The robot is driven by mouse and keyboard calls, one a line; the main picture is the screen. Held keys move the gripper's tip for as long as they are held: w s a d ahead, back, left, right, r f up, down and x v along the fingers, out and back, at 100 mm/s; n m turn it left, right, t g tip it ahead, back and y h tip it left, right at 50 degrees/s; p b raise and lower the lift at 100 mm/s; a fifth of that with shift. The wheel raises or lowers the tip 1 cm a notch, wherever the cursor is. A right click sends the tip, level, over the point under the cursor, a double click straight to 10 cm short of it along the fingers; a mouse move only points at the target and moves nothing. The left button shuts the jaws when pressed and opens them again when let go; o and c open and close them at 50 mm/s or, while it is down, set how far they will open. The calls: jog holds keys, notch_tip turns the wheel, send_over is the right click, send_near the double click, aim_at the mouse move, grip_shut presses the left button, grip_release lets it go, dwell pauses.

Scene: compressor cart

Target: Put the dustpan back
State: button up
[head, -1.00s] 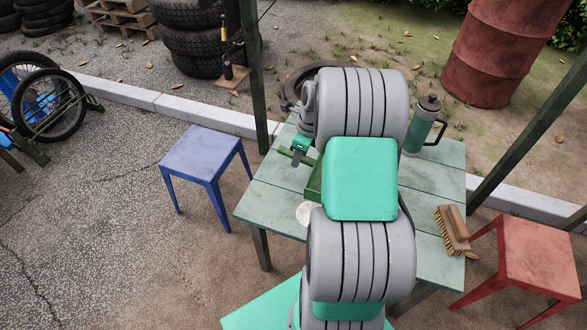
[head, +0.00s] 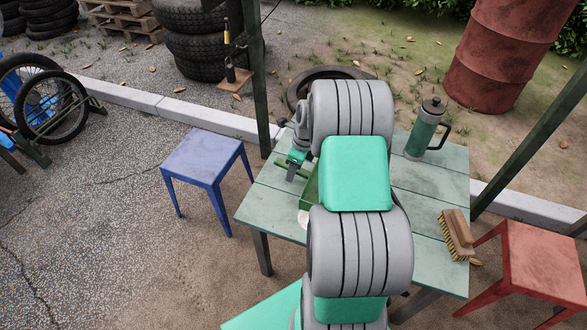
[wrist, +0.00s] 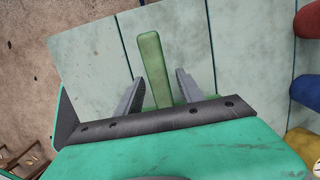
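The green dustpan (head: 311,188) lies on the table, mostly hidden behind my arm in the head view. Its handle points to the left, and its end also shows in the wrist view (wrist: 151,62). My gripper (head: 292,172) is at the handle. In the wrist view my gripper (wrist: 161,88) is open, with one finger on each side of the handle. Gaps show between the handle and both fingers. The pan part is hidden by my gripper in the wrist view.
The pale green table (head: 425,185) also holds a green flask (head: 423,133) and a wooden brush (head: 457,234). A white round item (head: 303,218) is partly hidden by my arm. A blue stool (head: 203,158) stands left, a red stool (head: 540,262) right. Colored rounded items (wrist: 305,88) edge the wrist view.

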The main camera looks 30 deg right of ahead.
jog(key=p+v, duration=0.2)
jog(key=v, duration=1)
jog(key=s+a+r+n, duration=0.3)
jog(key=a+r+n, duration=0.1)
jog(key=a+n, duration=0.35)
jog(key=s+a+r+n, duration=0.3)
jog(key=a+n, duration=0.3)
jog(key=n, duration=0.2)
jog(key=s+a+n+h, duration=0.1)
jog(key=s+a+n, duration=0.6)
jog(key=n, duration=0.6)
jog(key=shift+s, duration=1.2)
jog(key=shift+r, duration=0.15)
